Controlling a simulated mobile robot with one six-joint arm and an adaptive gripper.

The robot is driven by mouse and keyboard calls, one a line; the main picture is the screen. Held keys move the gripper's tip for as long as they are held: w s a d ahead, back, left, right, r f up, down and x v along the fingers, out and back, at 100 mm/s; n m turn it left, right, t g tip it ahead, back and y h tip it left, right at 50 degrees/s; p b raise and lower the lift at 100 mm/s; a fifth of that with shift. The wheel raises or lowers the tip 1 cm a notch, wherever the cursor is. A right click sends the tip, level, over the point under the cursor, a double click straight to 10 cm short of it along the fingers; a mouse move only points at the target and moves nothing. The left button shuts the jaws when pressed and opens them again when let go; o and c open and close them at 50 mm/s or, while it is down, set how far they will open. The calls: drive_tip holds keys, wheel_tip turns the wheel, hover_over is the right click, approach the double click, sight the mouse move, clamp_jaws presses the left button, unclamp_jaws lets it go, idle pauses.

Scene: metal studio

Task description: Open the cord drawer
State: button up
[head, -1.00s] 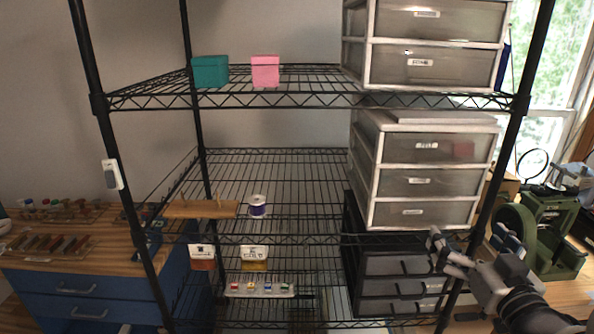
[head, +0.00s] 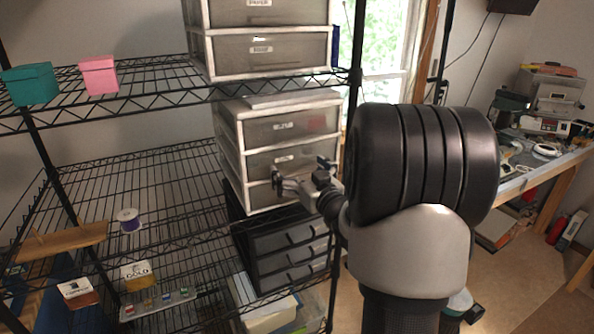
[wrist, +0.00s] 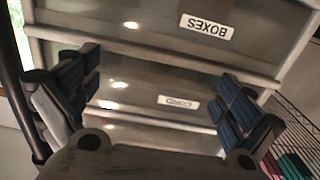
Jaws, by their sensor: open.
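White-framed, grey-fronted drawer units stand on the rack; a middle unit (head: 238,145) and an upper unit (head: 203,60) carry small white labels. I cannot read which label says cord. My gripper (head: 300,178) is open and empty, in front of the middle unit's lower drawers, partly covering them in the head view. In the wrist view, my gripper (wrist: 160,95) has its fingers spread on both sides of a drawer front with a blurred label (wrist: 178,102). A drawer labelled BOXES (wrist: 207,27), its text inverted, lies above it in that picture. The drawers appear shut.
A black drawer unit (head: 290,250) sits below. A teal box (head: 30,84) and pink box (head: 99,75) are on the upper shelf at left. A ribbon spool (head: 129,220) and wooden board (head: 65,240) lie on the middle shelf. A rack post stands close to my arm.

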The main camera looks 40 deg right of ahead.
drive_tip(key=shift+c, duration=0.5)
drive_tip(key=shift+r, duration=0.15)
drive_tip(key=c, duration=1.1)
drive_tip(key=shift+c, duration=0.2)
drive_tip(key=shift+s, duration=0.1)
